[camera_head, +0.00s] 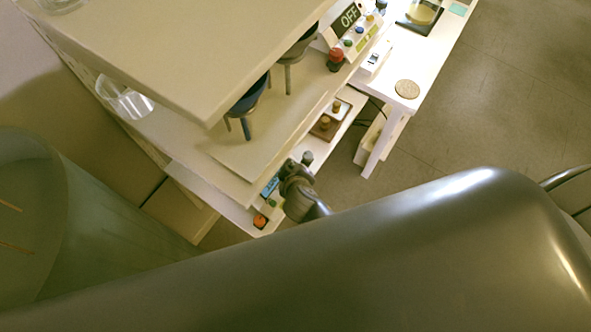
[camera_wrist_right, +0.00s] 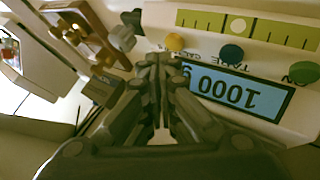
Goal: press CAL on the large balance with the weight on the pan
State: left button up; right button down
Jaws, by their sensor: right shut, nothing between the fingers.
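The balance (camera_wrist_right: 215,18) fills the upper right of the right wrist view, seen upside down. Its blue display (camera_wrist_right: 238,92) reads 1000 g. A yellow button (camera_wrist_right: 174,42) lettered CAL, a dark teal TARE button (camera_wrist_right: 231,54) and a green button (camera_wrist_right: 305,72) line its panel. My right gripper (camera_wrist_right: 160,62) is shut and empty, its tips just below the yellow button; I cannot tell whether they touch. The gripper (camera_head: 295,180) covers part of the balance in the head view, beside the blue display (camera_head: 270,186). The pan cannot be made out. My left gripper is not in view.
A grey knob-like piece (camera_wrist_right: 122,37) stands left of the tips, near a brown wooden stand (camera_wrist_right: 75,28). A white table (camera_head: 395,120) and open floor lie beyond.

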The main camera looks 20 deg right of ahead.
jog(key=shift+r, duration=0.1)
notch_tip(320, 180, up, 5)
jog(key=p, duration=0.5)
jog(key=shift+r, duration=0.1)
dwell(0.4)
dwell(0.5)
